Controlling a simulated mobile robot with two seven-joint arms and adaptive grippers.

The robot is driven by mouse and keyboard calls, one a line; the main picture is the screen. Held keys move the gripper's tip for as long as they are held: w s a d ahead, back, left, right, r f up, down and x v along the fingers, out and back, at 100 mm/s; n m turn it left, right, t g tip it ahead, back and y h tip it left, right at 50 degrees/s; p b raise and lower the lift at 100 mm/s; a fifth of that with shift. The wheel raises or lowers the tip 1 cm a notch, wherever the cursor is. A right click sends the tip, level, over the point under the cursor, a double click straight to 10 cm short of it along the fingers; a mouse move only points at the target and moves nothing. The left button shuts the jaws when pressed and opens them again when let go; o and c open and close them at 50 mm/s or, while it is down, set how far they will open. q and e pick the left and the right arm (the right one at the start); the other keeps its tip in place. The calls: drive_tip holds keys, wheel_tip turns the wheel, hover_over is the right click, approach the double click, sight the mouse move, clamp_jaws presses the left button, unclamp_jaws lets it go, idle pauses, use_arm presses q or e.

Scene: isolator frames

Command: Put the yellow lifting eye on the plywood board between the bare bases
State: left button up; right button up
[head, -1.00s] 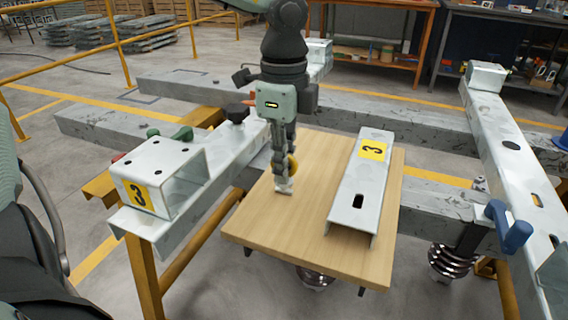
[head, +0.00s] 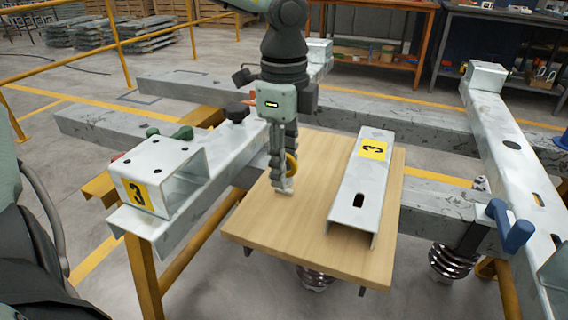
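The plywood board (head: 265,222) lies across the frame in the middle of the head view. A grey metal channel with a yellow "3" label (head: 349,197) lies on its right part. My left gripper (head: 284,186) points straight down over the board's left part, its tips close to the wood. The yellow lifting eye (head: 292,164) shows as a small ring at its fingers and seems gripped; the fingers hide part of it. I cannot tell whether it touches the board. I cannot tell which parts are the bare bases. My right gripper is out of view.
A grey box-shaped bracket labelled "3" (head: 143,191) stands on the left beam. Coil springs (head: 450,262) show below the frame. A blue handle (head: 511,227) sticks up at the right. The board's front left part is clear.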

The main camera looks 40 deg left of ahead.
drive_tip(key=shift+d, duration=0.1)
use_arm(q)
drive_tip(key=shift+r+p, duration=0.35)
drive_tip(key=shift+r, duration=0.15)
wheel_tip(320, 180, up, 11)
drive_tip(key=shift+r, duration=0.2)
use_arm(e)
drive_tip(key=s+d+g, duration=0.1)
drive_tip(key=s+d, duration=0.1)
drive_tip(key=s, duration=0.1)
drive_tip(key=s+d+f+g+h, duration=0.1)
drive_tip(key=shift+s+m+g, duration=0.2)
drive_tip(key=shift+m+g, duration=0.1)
use_arm(q)
drive_tip(key=shift+s+f, duration=0.1)
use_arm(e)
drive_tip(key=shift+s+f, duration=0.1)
